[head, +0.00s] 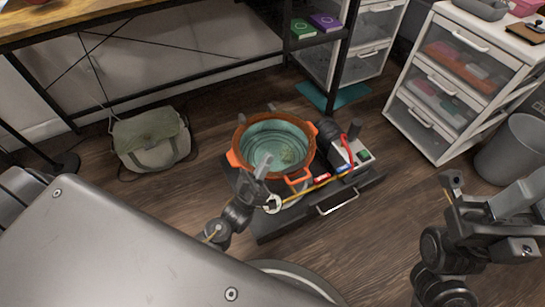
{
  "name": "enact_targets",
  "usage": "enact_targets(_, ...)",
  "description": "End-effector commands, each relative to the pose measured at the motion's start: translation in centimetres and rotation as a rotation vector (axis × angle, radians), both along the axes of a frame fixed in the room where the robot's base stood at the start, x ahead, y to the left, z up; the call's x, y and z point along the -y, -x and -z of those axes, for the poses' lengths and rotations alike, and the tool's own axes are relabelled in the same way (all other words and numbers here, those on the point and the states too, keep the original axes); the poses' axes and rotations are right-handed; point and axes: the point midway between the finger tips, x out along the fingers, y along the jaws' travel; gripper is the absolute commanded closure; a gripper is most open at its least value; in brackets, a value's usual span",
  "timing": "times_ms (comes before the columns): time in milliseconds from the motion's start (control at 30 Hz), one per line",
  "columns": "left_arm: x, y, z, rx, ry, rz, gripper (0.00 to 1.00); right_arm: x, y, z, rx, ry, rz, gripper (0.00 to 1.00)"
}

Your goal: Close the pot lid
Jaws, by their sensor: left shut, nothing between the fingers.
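An orange-rimmed pot (238,137) with orange side handles stands on a low dark drawer unit at the middle of the head view. A round teal, glassy surface with rings (275,138) fills its top; I cannot tell whether this is a lid or the inside of the pot. My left gripper (261,164) is shut and empty, at the near side of the pot, overlapping its front rim in the picture. I cannot tell whether it touches the pot. My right gripper (470,205) is at the right, apart from the pot; its finger opening is unclear.
A green bag (150,138) lies left on the floor. White drawers (430,110) and a grey bin (510,150) stand right. A desk (70,22) is behind.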

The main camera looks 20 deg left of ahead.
Motion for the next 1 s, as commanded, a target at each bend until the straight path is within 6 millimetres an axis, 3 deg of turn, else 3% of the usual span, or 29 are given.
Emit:
enact_targets(33,-0.5,0.7,1.5,-0.010,-0.003,0.000,1.00,0.0,0.0,0.1,0.002,-0.001,0.000,0.64)
enact_targets(200,-1.8,2.5,4.4,-0.008,-0.002,0.002,1.00,0.0,0.0,0.2,0.000,-0.001,0.001,0.64)
enact_targets(433,-2.9,4.0,6.5,-0.005,-0.001,0.003,1.00,0.0,0.0,0.2,0.002,0.000,0.000,0.64)
enact_targets(867,-3.1,4.3,6.9,-0.003,-0.001,0.003,1.00,0.0,0.0,0.2,0.004,0.000,-0.001,0.64)
enact_targets(1000,-2.6,3.8,4.9,0.034,-0.007,-0.009,1.00,0.0,0.1,0.1,0.001,-0.001,-0.001,0.64)
